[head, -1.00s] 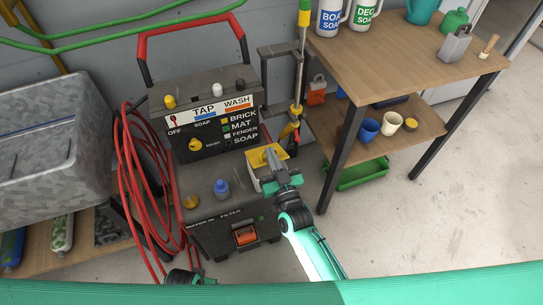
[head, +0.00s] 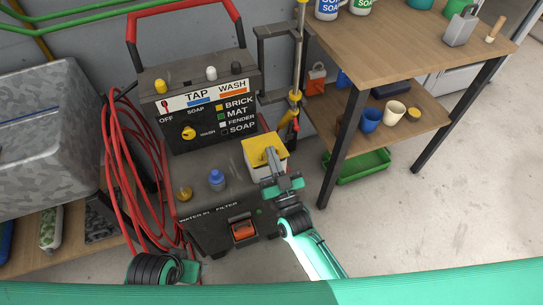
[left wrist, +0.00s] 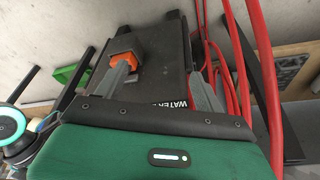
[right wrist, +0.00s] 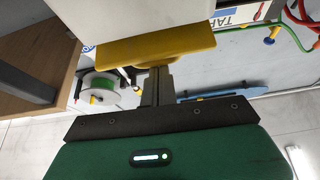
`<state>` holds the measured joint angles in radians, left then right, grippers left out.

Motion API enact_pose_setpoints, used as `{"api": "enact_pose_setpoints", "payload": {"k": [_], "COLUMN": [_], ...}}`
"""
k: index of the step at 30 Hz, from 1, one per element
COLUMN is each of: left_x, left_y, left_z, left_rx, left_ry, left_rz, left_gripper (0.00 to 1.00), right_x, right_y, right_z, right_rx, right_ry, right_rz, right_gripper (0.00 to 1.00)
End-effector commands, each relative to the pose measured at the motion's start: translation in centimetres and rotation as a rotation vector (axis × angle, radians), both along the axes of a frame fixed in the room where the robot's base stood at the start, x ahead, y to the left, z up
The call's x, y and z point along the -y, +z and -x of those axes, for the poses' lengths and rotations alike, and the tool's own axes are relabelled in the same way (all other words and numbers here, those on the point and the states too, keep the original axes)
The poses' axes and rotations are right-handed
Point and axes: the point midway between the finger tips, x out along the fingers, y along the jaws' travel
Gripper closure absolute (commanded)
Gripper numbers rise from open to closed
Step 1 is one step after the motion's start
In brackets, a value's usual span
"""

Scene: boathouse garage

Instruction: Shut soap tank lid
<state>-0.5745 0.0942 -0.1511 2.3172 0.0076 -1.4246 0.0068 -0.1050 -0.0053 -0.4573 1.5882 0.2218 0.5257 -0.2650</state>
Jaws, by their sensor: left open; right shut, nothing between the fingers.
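The soap tank (head: 257,174) is a small pale box on the front right of the dark wash machine. Its yellow lid (head: 254,147) lies over the tank top in the head view; I cannot tell whether it sits fully flush. The lid also shows in the right wrist view (right wrist: 150,48), against the pale tank (right wrist: 130,14). My right gripper (head: 268,156) is shut and empty, its fingertips over the lid and seemingly touching it. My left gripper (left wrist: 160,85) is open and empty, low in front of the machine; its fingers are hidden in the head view.
The machine's front has an orange switch (head: 243,231), with a blue cap (head: 217,180) above it. Red hose (head: 122,170) hangs left of the machine. A metal lance (head: 299,60) stands behind the tank. A wooden table (head: 400,40) is on the right.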

Motion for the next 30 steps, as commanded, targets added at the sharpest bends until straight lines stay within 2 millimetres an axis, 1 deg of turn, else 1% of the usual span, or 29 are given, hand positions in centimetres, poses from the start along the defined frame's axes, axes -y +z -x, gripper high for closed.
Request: {"api": "enact_pose_setpoints", "payload": {"k": [1,6,15,23,27,28,30], "left_x": [0.0,-0.1,-0.2,-0.2,-0.2,-0.2,-0.1], "left_y": [0.4,2.0,3.0,3.1,3.4,3.3,1.7], "left_z": [0.1,0.4,0.6,0.6,0.5,0.5,0.3], "left_rx": [0.010,0.026,0.036,0.037,0.040,0.038,0.013], "left_ry": [0.000,0.001,0.001,0.001,0.000,0.001,0.000], "left_rz": [0.001,0.004,0.004,0.004,0.005,0.005,0.001], "left_gripper": [0.29,0.29,0.29,0.29,0.29,0.29,0.29], "right_x": [0.0,0.1,0.2,0.2,0.2,0.2,0.3], "right_y": [-0.6,-1.1,-1.6,-1.5,-1.1,-0.9,-0.4], "right_z": [0.1,0.3,0.5,0.5,0.4,0.3,0.2], "right_rx": [0.017,0.016,0.015,0.015,0.015,0.016,0.016], "right_ry": [0.001,0.000,0.000,0.000,0.000,0.000,-0.001], "right_rz": [-0.004,-0.006,-0.006,-0.006,-0.006,-0.006,-0.005], "right_gripper": [1.00,1.00,1.00,1.00,1.00,1.00,1.00]}}
